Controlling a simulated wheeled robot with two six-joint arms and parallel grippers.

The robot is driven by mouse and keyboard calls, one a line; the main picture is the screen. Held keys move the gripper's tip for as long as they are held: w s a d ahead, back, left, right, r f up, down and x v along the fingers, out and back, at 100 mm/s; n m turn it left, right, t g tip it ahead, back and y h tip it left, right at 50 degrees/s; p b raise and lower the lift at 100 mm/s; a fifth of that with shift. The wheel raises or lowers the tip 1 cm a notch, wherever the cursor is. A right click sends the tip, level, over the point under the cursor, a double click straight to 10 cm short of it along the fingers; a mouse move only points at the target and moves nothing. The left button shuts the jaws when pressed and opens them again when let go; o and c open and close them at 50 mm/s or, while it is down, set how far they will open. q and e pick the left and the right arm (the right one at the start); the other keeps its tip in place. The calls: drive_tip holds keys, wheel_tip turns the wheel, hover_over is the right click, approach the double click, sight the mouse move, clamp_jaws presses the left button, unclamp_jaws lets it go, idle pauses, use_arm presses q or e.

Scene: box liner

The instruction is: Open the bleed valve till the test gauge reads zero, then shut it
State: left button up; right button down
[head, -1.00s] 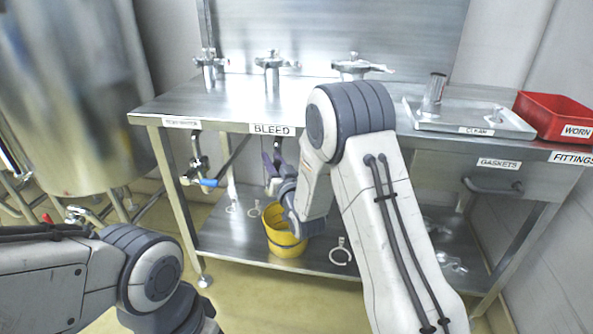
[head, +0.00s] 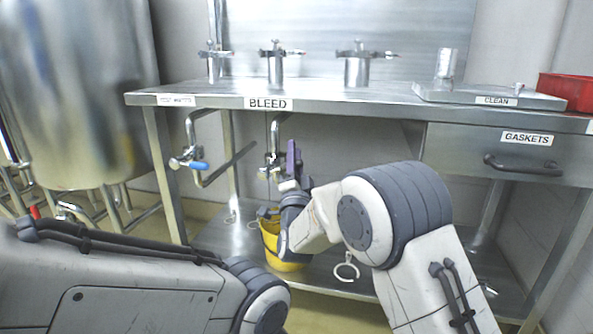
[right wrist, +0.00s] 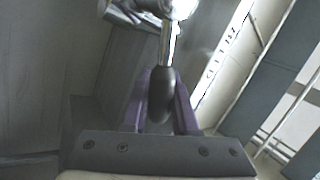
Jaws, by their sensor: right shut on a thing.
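The bleed valve (head: 271,163) is on a metal pipe under the bench's BLEED label (head: 269,103). My right gripper (head: 292,158) is beside it, with purple fingers. In the right wrist view, my right gripper (right wrist: 162,105) is shut on the valve's dark lever handle (right wrist: 161,92), whose metal stem (right wrist: 170,42) runs up to the valve body. How far the valve is turned cannot be told. I cannot make out a test gauge or its reading. My left gripper is outside the views; only my left arm shows, low in the head view.
A yellow bucket (head: 277,254) stands on the lower shelf below the valve, partly hidden by my right arm. A second valve with a blue handle (head: 199,166) is to the left. Clamped fittings (head: 276,64) stand on the bench. A drawer (head: 520,150) is at right.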

use_arm(q)
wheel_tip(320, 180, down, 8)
drive_tip(key=b, duration=0.7)
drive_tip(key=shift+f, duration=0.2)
use_arm(e)
drive_tip(key=f+m+h, duration=0.1)
drive_tip(key=m+h, duration=0.1)
drive_tip(key=f+m+h, duration=0.1)
drive_tip(key=m+h, duration=0.1)
drive_tip(key=m, duration=0.1)
drive_tip(key=d+f+m+h, duration=0.1)
drive_tip(key=m+h, duration=0.1)
drive_tip(key=m, duration=0.1)
drive_tip(key=shift+s+d+t, duration=0.1)
drive_tip(key=shift+t, duration=0.3)
drive_tip(key=c, duration=0.7)
unclamp_jaws()
drive_tip(key=shift+f, duration=0.1)
use_arm(q)
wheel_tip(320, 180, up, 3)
drive_tip(key=p, duration=0.3)
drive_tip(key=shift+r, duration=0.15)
use_arm(e)
approach(299, 167)
drive_tip(key=w, duration=0.1)
drive_tip(key=w+f, duration=0.1)
drive_tip(key=w, duration=0.1)
drive_tip(key=shift+w+f, duration=0.1)
drive_tip(key=shift+f, duration=0.25)
